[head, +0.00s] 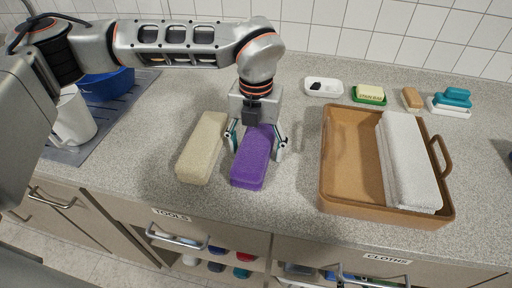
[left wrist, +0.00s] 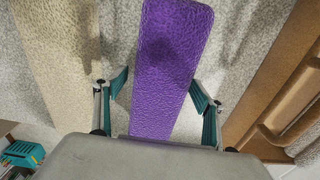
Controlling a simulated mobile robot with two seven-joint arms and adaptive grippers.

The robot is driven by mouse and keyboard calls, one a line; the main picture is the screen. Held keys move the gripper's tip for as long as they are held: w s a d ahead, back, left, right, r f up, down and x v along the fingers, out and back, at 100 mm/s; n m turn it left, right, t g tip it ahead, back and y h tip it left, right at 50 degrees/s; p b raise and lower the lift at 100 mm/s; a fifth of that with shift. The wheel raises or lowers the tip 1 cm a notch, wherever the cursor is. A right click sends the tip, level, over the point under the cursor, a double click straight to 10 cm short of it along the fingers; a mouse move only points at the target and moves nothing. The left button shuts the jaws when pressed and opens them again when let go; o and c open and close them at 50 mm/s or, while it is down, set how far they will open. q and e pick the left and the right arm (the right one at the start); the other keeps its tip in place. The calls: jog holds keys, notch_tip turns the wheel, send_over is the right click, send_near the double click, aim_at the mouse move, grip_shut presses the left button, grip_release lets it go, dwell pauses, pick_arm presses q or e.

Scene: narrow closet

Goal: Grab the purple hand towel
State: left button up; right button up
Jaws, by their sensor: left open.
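The purple hand towel (head: 250,170) is a folded oblong lying on the speckled counter, in the middle of the head view. In the left wrist view the purple towel (left wrist: 170,65) runs lengthwise between the fingers. My left gripper (head: 257,152) is open and points down over the towel, with one finger on each side of it. In the left wrist view the left gripper's fingers (left wrist: 160,95) stand apart, with gaps beside the towel's edges. My right gripper is not in view.
A beige folded towel (head: 202,147) lies close to the left of the purple one. A brown tray (head: 345,202) holding a pale folded towel (head: 408,160) stands to the right. Soap and sponge dishes (head: 370,95) line the back. Open drawers lie below the counter edge.

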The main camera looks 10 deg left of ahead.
pick_arm(q)
jog(key=shift+c, duration=0.3)
jog(key=c, duration=1.2)
jog(key=shift+c, duration=0.3)
